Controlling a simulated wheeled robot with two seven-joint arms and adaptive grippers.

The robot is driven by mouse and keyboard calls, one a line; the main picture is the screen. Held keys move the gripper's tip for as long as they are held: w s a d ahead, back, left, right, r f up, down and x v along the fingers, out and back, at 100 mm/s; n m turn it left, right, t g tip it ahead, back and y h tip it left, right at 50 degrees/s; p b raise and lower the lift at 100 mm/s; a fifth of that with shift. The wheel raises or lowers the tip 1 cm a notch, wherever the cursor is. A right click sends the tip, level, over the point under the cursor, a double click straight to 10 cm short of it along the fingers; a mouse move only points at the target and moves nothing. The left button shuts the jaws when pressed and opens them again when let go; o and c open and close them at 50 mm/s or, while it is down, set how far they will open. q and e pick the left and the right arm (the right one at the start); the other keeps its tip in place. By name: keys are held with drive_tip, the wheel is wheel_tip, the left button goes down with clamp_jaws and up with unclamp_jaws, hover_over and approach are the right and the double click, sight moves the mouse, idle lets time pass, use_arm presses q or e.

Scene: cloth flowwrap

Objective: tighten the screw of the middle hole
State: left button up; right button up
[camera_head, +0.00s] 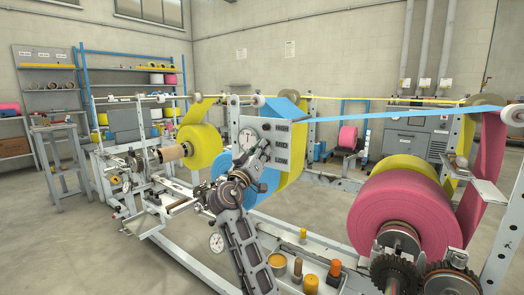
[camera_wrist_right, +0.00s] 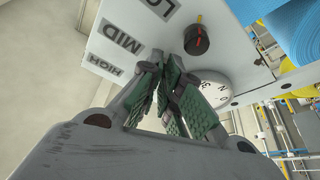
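In the right wrist view, a MID label (camera_wrist_right: 127,42) sits between a HIGH label (camera_wrist_right: 110,67) and a partly cut-off LOW label (camera_wrist_right: 155,9). A dark round screw or knob with a red mark (camera_wrist_right: 197,40) shows near the LOW label. My right gripper (camera_wrist_right: 167,57) has its green-padded fingers drawn close together in front of the panel, beside the MID label. The fingers hide the middle hole and any screw between them. My left gripper is not in view.
A round white dial (camera_wrist_right: 215,90) lies close beside the fingers. Blue web (camera_head: 285,108) and a yellow roll (camera_head: 202,146) run near the panel. A large pink roll (camera_head: 405,212) stands at right. Small bottles (camera_head: 311,284) stand on the front ledge.

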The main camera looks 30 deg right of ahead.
drive_tip(key=o, duration=0.5)
drive_tip(key=shift+r, duration=0.5)
drive_tip(key=shift+o, duration=1)
drive_tip(key=shift+w+d+f, duration=0.15)
drive_tip(key=shift+f, duration=0.05)
drive_tip(key=shift+a+f, duration=0.15)
drive_tip(key=shift+a, duration=0.05)
drive_tip(key=v, duration=0.7)
drive_tip(key=shift+a, duration=0.1)
